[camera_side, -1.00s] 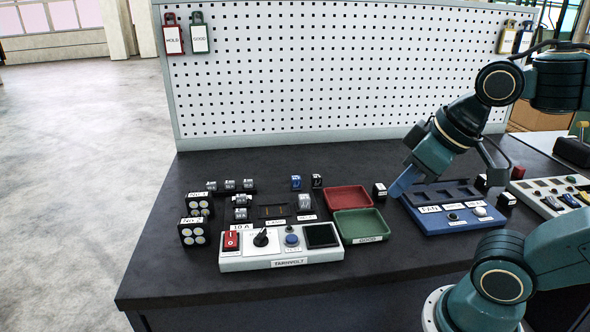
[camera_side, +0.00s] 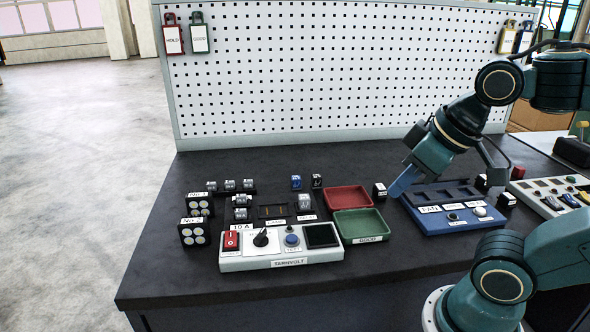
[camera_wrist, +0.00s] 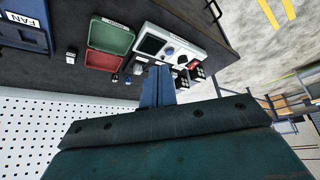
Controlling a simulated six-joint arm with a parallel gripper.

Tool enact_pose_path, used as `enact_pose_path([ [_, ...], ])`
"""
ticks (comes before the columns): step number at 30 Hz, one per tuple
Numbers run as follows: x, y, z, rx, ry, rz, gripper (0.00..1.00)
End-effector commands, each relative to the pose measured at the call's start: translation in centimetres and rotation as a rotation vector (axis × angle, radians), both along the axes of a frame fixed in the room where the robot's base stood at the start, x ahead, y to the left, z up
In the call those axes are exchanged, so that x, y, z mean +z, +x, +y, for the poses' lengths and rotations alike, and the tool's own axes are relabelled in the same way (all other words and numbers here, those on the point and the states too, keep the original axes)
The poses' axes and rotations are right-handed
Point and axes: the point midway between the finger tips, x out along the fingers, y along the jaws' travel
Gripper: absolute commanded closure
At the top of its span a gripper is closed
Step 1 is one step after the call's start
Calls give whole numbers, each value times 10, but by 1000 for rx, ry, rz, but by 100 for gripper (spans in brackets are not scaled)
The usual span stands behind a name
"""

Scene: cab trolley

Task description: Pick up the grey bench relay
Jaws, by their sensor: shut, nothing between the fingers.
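A small grey block (camera_side: 304,202), which looks like the grey bench relay, stands upright behind the TARNVOLT tester, left of the trays. A label lies in front of it, too small to read surely. The blue fingers are shut together and empty. They also show in the wrist view (camera_wrist: 157,82), where I cannot make out the grey relay surely.
A red tray (camera_side: 347,190) and a green tray (camera_side: 384,226) lie between the block and my gripper. The white TARNVOLT tester (camera_side: 232,264) is in front. Dark blocks (camera_side: 296,182) stand behind the grey one. The blue FAN panel (camera_side: 440,228) is at the right. The bench's left front is clear.

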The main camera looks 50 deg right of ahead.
Motion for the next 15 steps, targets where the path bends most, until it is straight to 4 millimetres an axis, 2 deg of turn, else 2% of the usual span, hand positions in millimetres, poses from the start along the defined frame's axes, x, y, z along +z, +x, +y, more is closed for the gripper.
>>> enact_pose_path([
  [6, 0, 0, 0, 0, 0, 0, 100],
  [8, 0, 0, 0, 0, 0, 0, 90],
  [14, 0, 0, 0, 0, 0, 0, 51],
  [15, 0, 0, 0, 0, 0, 0, 47],
])
